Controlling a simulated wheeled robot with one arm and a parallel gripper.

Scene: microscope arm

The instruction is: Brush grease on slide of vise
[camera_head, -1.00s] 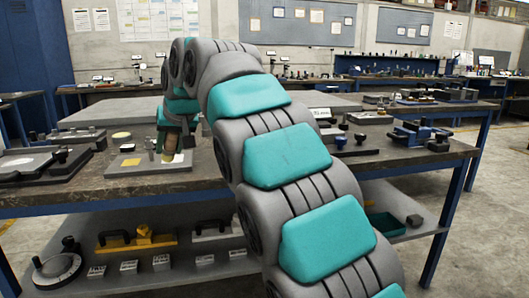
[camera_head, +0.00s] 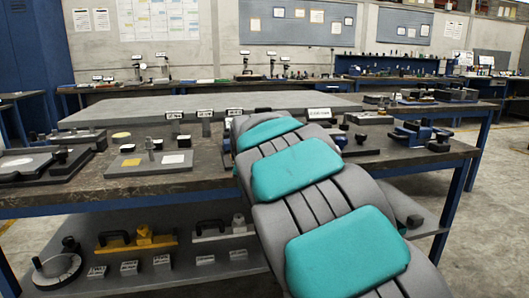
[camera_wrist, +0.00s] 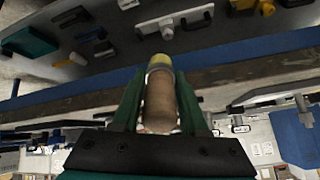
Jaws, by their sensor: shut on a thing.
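My gripper (camera_wrist: 159,78) shows in the wrist view with its green fingers shut on a wooden-handled brush (camera_wrist: 160,105). The brush has a yellow end pointing away from the palm; its bristles cannot be made out. In the head view my arm hides the gripper and brush. A blue and grey vise (camera_head: 412,133) stands on the right part of the workbench (camera_head: 210,178), apart from the visible arm. Its slide is too small to make out clearly. In the wrist view I cannot tell whether the vise shows.
A grey plate (camera_head: 127,166) with a small metal post and pale pads lies left of my arm. A dark-edged plate (camera_head: 35,163) lies at far left. Small labelled blocks stand along the bench's back. A lower shelf (camera_head: 215,265) holds a yellow tool (camera_head: 140,239) and a handwheel (camera_head: 57,270).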

